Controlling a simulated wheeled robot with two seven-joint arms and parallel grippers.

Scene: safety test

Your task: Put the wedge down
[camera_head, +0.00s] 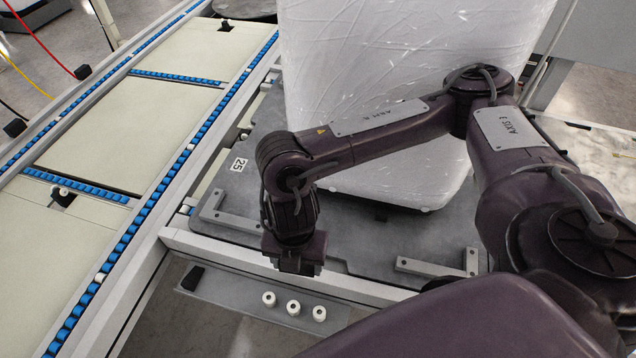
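My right arm comes in from the right, and its dark gripper (299,262) points down over the front edge of a grey plate. From this angle I cannot tell whether its fingers are open or shut, or whether they hold anything. I cannot make out a clear wedge. A small black block (193,278) lies at the left end of a grey panel (240,301), left of and below the gripper; I cannot tell whether it is the wedge. My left gripper is not in view.
A large white wrapped load (375,75) stands on the grey plate (222,208), behind my arm. Metal corner brackets (440,268) sit on the plate. Three white round knobs (293,307) are on the panel. A conveyor with blue rollers (150,212) runs along the left.

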